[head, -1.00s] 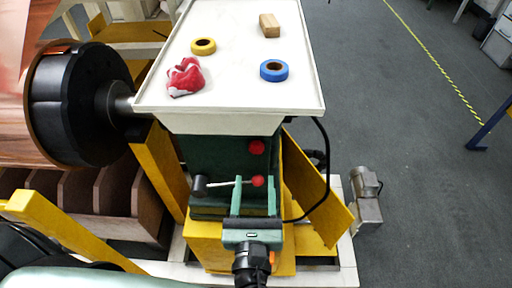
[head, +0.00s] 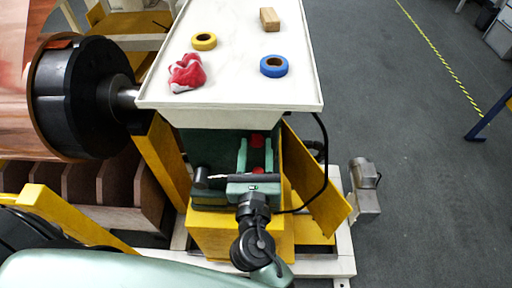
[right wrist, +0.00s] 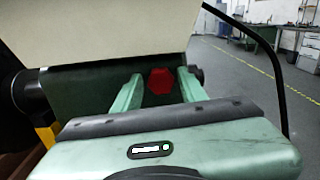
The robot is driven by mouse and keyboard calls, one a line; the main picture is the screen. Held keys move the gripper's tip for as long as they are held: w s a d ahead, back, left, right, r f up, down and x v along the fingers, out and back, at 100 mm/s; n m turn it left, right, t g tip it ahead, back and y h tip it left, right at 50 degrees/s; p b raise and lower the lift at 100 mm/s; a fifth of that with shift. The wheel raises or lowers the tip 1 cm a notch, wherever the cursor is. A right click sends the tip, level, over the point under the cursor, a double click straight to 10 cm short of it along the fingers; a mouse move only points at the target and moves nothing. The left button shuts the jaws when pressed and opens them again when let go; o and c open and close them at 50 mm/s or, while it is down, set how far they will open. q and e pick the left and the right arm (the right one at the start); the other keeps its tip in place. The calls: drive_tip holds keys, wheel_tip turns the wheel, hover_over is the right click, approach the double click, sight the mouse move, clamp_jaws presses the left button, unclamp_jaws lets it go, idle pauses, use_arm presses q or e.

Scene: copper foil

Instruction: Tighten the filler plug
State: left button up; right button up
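A red plug (head: 258,141) sits on the green housing (head: 215,148) below the white tray. In the right wrist view the red plug (right wrist: 160,81) looks many-sided and shows between my two fingers. My right gripper (head: 256,142) is open, with one finger to each side of the plug and a visible gap at least on the left. Its green fingers (right wrist: 159,73) also show in the right wrist view. I cannot tell how far the fingertips reach along the plug. My left gripper is not in view.
A lever with a red ball (head: 258,170) lies under my right gripper, partly hidden. The white tray (head: 225,75) overhangs above, holding a red cloth (head: 187,73), yellow tape (head: 204,41), blue tape (head: 274,66) and a wooden block (head: 269,19). A black cable (head: 325,150) hangs at right.

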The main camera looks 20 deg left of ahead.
clamp_jaws()
drive_tip(key=shift+m, duration=0.3)
drive_tip(key=m, duration=0.2)
drive_tip(key=shift+d+m+b, duration=0.1)
drive_tip(key=shift+m+b, duration=0.2)
drive_tip(key=shift+b, duration=0.1)
drive_tip(key=shift+d+m+b, duration=0.1)
drive_tip(key=shift+m+b, duration=0.45)
drive_tip(key=shift+m, duration=1.25)
drive_tip(key=shift+o, duration=2.2)
unclamp_jaws()
